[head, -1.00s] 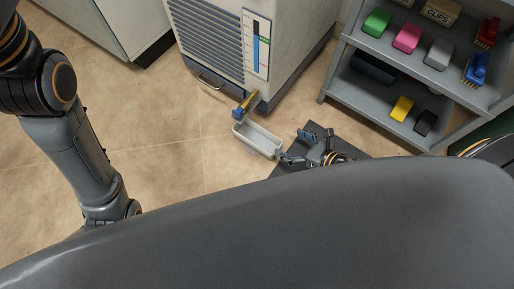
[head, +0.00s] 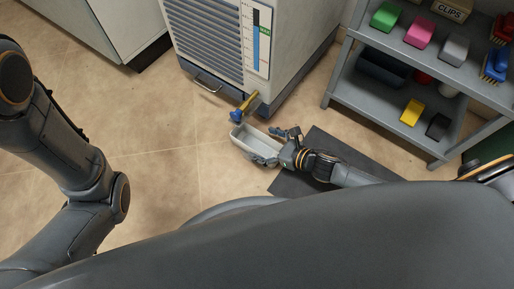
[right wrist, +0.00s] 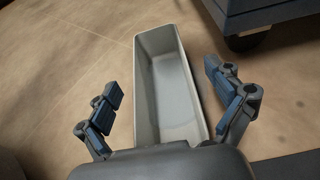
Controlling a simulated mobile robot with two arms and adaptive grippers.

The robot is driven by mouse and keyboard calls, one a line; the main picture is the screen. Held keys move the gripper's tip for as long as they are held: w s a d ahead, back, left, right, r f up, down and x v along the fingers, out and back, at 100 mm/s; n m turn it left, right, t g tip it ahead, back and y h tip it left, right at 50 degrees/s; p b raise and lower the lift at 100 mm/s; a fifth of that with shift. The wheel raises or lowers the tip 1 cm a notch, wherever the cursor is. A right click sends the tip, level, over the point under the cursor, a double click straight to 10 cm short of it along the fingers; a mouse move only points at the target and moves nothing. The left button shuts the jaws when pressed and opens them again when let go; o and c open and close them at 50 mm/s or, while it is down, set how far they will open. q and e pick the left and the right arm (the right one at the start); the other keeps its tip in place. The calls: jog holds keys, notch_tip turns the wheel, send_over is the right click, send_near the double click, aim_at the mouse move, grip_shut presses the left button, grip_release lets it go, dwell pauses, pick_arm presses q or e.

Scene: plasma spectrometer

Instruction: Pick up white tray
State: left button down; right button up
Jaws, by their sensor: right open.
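The white tray (head: 252,146) is a long, open, empty box on the floor, below the blue-handled yellow valve of the cabinet. In the right wrist view the tray (right wrist: 144,95) lies lengthwise between the fingers, its near end hidden by my gripper body. My right gripper (head: 277,146) is open at the right end of the tray in the head view. In the right wrist view my right gripper (right wrist: 170,100) has one finger on each side of the tray, with gaps to both walls. My left arm shows at the left, but its gripper is out of view.
The cabinet (head: 205,40) with a level gauge (head: 260,45) stands behind the tray; its yellow valve (head: 249,102) juts out close above. A dark mat (head: 290,184) lies under my right arm. A grey shelf (head: 385,105) with colored items stands right. The floor at left is clear.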

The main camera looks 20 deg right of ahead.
jog(key=shift+b+x, duration=0.6)
jog(key=shift+x, duration=0.8)
jog(key=c, duration=1.5)
